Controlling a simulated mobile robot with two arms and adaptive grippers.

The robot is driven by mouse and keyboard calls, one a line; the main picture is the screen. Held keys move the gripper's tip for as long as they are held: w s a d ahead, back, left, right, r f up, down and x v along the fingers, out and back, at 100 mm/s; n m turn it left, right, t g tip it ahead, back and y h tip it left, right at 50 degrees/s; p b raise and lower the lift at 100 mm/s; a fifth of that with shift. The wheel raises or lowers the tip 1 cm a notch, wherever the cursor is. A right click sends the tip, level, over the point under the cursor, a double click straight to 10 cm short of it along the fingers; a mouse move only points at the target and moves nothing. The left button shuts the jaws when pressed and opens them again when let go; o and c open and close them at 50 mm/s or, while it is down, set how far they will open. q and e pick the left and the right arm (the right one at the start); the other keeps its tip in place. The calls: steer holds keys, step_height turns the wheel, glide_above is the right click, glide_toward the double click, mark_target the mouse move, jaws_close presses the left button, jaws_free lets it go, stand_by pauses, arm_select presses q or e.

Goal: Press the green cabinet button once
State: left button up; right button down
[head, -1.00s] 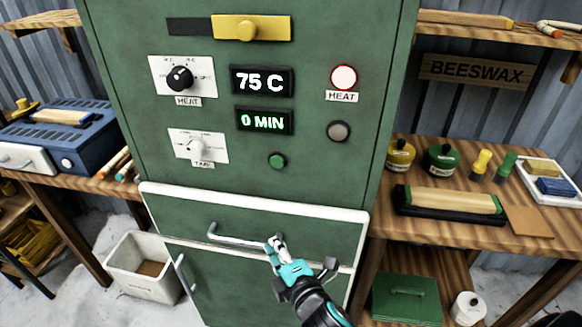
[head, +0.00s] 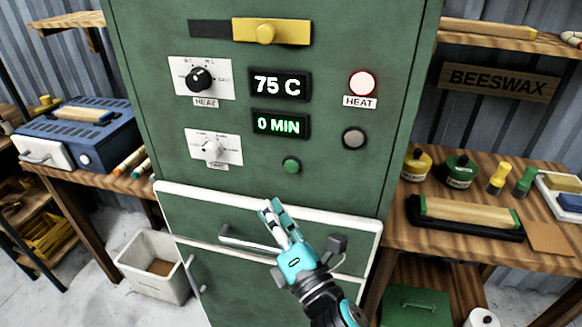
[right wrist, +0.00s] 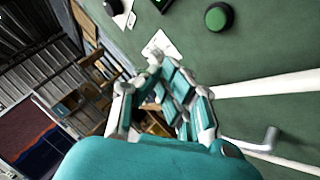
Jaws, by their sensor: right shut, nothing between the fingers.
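The green button (head: 291,166) is a small round knob on the green cabinet (head: 330,185), below the 0 MIN display. It also shows in the right wrist view (right wrist: 218,17), near the top and to the right of the fingertips. My right gripper (head: 271,204) is shut and empty. In the head view its fingertips are below and slightly left of the button, in front of the drawer. In the right wrist view its fingers (right wrist: 165,75) point up, apart from the button. My left gripper is out of view.
The drawer handle (head: 250,243) lies just beside my right gripper. A workbench (head: 450,250) with jars stands at the right.

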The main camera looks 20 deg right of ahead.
steer(key=shift+w+d+p, duration=0.15)
steer(key=shift+w+d, duration=0.65)
steer(key=shift+w, duration=0.35)
steer(key=shift+w+d+p, duration=0.15)
steer(key=shift+w+d, duration=0.6)
steer(key=shift+w, duration=0.45)
steer(key=shift+w+d+p, duration=0.15)
steer(key=shift+w+d, duration=0.65)
steer(key=shift+w, duration=0.35)
steer(key=shift+w, duration=0.1)
steer(key=shift+w+d, duration=0.25)
steer(key=shift+w+d, duration=0.2)
steer(key=shift+w, duration=0.1)
steer(key=shift+s+a+p, duration=0.3)
steer(key=shift+s+a, duration=0.2)
steer(key=shift+s, duration=0.2)
steer(key=shift+s+a, duration=0.7)
steer(key=shift+s, duration=0.35)
steer(key=shift+s+a, duration=0.65)
steer(key=shift+s, duration=0.35)
